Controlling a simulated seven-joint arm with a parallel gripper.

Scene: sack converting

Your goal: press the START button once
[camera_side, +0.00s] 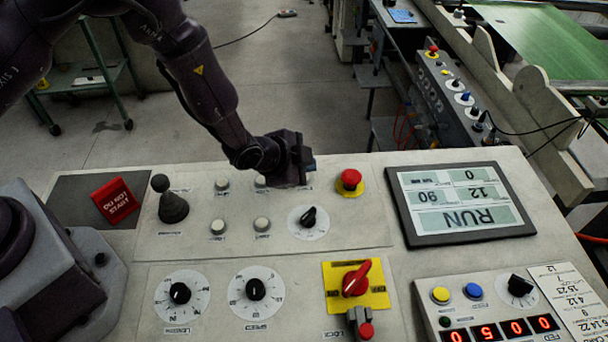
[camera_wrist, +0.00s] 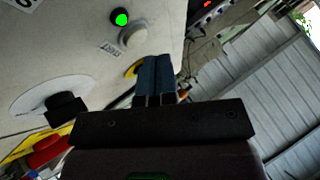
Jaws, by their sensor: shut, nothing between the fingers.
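My gripper (camera_side: 305,160) hangs over the upper row of the control panel in the side view, left of the red mushroom button (camera_side: 349,180). Its fingers (camera_wrist: 157,80) are closed together and empty in the wrist view. Near them there are a green-lit round button or lamp (camera_wrist: 121,18) and a pale round button (camera_wrist: 127,35) with a small label (camera_wrist: 110,49) whose text I cannot read surely. The fingers partly cover a yellow round part (camera_wrist: 131,70). I cannot tell which button is START, or whether the fingertips touch anything.
A black selector knob (camera_side: 308,217) sits on a white dial below my gripper. The display (camera_side: 459,205) reads RUN upside down. A red rotary switch (camera_side: 356,278) on a yellow plate and a joystick (camera_side: 172,203) stand up from the panel.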

